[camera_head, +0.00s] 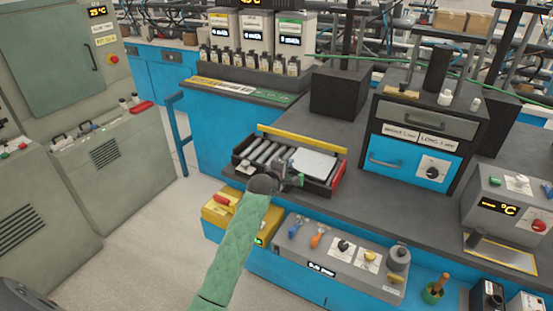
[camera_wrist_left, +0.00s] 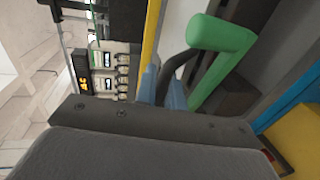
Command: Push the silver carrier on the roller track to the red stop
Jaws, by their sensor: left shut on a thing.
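The silver carrier (camera_head: 313,162) is a flat, pale plate on the right part of the roller track (camera_head: 262,150). The red stop (camera_head: 339,179) is at the track's right end, and the carrier is close to it. I cannot tell whether they touch. My left gripper (camera_head: 287,179) is at the front edge of the track, in front of the carrier. In the left wrist view its bluish fingertips (camera_wrist_left: 163,88) are shut by a dark curved piece and a green bar (camera_wrist_left: 218,78), apparently the carrier's handle. The exact grip is partly hidden. My right gripper is not in view.
A yellow rail (camera_head: 304,139) runs behind the track. A grey and blue cabinet (camera_head: 420,125) stands to the right on the dark bench. A control panel with knobs (camera_head: 340,255) is below the front edge, beside a yellow box (camera_head: 226,217). Bare bench lies right of the stop.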

